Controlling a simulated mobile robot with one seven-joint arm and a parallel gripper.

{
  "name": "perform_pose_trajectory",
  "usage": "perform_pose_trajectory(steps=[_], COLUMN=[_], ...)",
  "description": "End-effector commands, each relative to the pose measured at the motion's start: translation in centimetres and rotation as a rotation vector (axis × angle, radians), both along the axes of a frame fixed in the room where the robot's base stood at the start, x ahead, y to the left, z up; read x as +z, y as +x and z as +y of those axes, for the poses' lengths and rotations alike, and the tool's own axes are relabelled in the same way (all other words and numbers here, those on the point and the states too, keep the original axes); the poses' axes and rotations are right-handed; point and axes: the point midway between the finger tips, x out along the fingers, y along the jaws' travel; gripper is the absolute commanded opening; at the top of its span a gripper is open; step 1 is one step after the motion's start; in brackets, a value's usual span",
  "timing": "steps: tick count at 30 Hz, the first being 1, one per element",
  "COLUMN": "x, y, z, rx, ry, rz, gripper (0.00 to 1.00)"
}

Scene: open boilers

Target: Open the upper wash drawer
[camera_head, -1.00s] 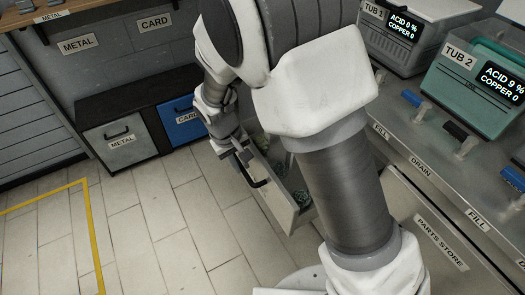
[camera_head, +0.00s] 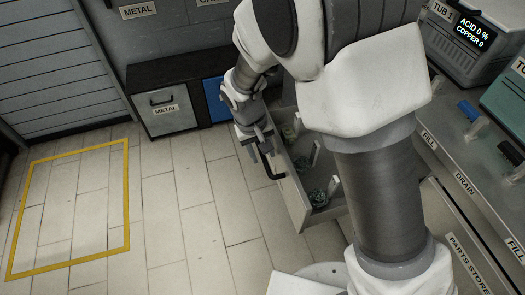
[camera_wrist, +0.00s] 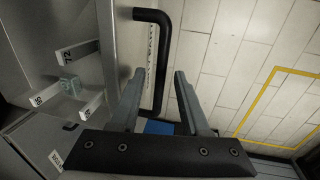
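A grey drawer (camera_head: 294,200) stands pulled out from the counter front, with a black bar handle (camera_head: 272,166) on its front. The drawer's label is partly behind the handle and unreadable, so I cannot tell whether this is the upper wash drawer. My gripper (camera_head: 258,138) is at the far end of the handle. In the wrist view the handle (camera_wrist: 162,60) shows between my two spread fingers (camera_wrist: 158,100), with gaps visible at the sides. My arm hides part of the counter.
A counter (camera_head: 450,150) with tubs and levers runs along the right, above a parts store panel (camera_head: 470,265). A metal bin (camera_head: 168,110) and a blue bin (camera_head: 214,100) stand at the back. The tiled floor left of the drawer is clear, with a yellow outline (camera_head: 128,200).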

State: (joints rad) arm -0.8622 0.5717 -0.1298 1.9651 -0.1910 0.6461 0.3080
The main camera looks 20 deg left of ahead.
Motion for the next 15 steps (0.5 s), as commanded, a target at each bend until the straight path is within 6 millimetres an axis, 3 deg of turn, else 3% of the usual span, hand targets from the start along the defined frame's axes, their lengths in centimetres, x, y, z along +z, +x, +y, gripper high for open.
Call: perform_pose_trajectory(steps=[10, 15], x=[0.4, 2.8], y=[0.0, -0.2], z=[0.1, 0.5], rx=[0.000, 0.000], ry=[0.001, 0.004], rz=[-0.001, -0.004], gripper=[0.47, 0.47])
